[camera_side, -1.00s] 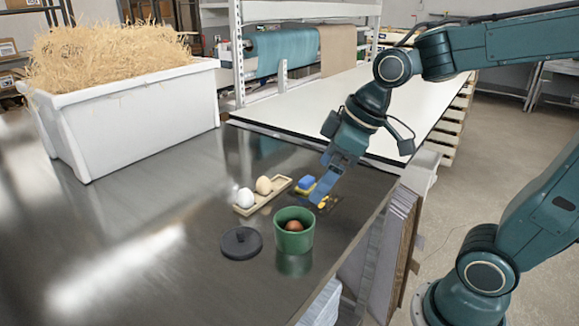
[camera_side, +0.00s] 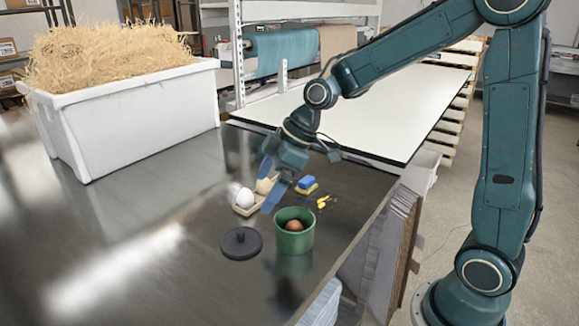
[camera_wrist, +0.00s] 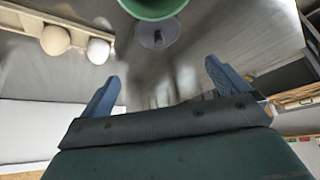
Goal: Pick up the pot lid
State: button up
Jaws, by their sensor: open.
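The dark grey pot lid (camera_side: 241,244) lies flat on the metal table with its knob up, just left of the green pot (camera_side: 296,240). It also shows in the wrist view (camera_wrist: 157,34), partly hidden behind the pot (camera_wrist: 152,8) at the top edge. The pot stands upright and uncovered with a brown egg (camera_side: 294,226) inside. My gripper (camera_side: 268,196) is above the table, behind the lid and pot, in front of part of the egg tray. In the wrist view its fingers (camera_wrist: 162,82) are spread apart with nothing between them.
A wooden tray (camera_side: 245,210) holds a white egg (camera_side: 245,198) and a beige egg (camera_side: 265,186). A blue and yellow sponge (camera_side: 306,184) and a small yellow item (camera_side: 324,202) lie to the right. A white bin (camera_side: 130,118) of straw stands at the back left. The left front table is clear.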

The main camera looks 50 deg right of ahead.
send_near(240, 230)
jog(key=shift+x, duration=2.45)
jog(key=shift+a, duration=0.2)
jog(key=shift+x, duration=2.55)
jog(key=shift+s+d, duration=0.1)
jog(key=shift+d, duration=0.05)
jog(key=shift+c, duration=0.2)
jog(key=c, duration=0.8)
notch_tip(240, 230, up, 20)
jog(key=shift+f, duration=0.1)
